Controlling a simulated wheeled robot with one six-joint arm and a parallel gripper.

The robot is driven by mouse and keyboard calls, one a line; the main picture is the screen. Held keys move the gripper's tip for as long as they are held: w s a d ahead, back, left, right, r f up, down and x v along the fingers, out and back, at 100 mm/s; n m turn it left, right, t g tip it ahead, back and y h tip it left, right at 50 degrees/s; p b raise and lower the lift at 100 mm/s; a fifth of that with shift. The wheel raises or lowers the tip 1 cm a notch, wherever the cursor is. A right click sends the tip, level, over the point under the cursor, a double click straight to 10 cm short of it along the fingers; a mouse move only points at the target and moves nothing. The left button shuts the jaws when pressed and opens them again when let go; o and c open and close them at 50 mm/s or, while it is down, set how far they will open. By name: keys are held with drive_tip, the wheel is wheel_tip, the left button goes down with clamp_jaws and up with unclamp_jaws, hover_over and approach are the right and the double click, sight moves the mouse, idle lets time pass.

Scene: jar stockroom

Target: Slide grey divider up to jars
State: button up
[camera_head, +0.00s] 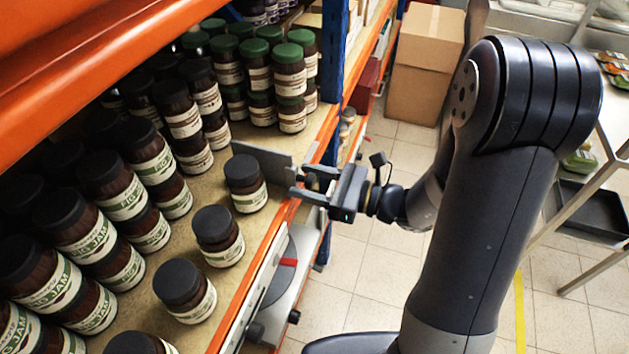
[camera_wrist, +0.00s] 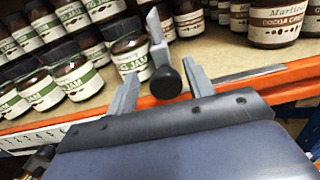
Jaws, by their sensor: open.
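The grey divider (camera_head: 264,159) stands upright on the shelf, a thin plate running back from the front edge; the wrist view shows it almost edge-on (camera_wrist: 155,26). A dark round knob (camera_wrist: 167,80) shows at its front end. My gripper (camera_head: 296,181) is at that front end, open, with one finger on each side of the knob in the wrist view (camera_wrist: 162,74); contact cannot be told. Black-lidded fig jam jars stand on one side, the nearest jar (camera_head: 245,183) close beside the plate. Green-lidded jars (camera_head: 289,85) stand beyond the other side, with bare shelf between.
The shelf's orange front rail (camera_head: 258,262) runs below my gripper. A blue upright post (camera_head: 334,75) stands just beyond it. An orange beam (camera_head: 90,70) crosses above the jars. Cardboard boxes (camera_head: 425,65) stand on the floor behind, and a table with a dark tray (camera_head: 592,208) is at right.

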drive_tip(key=b+v, duration=0.2)
drive_tip(key=v, duration=0.8)
drive_tip(key=shift+d, duration=0.35)
drive_tip(key=shift+s+a, duration=0.1)
drive_tip(key=p+x, duration=0.2)
drive_tip(key=x, duration=0.8)
drive_tip(key=shift+a, duration=0.15)
drive_tip(key=shift+w+a, duration=0.15)
drive_tip(key=shift+w, duration=0.25)
drive_tip(key=shift+s, duration=0.15)
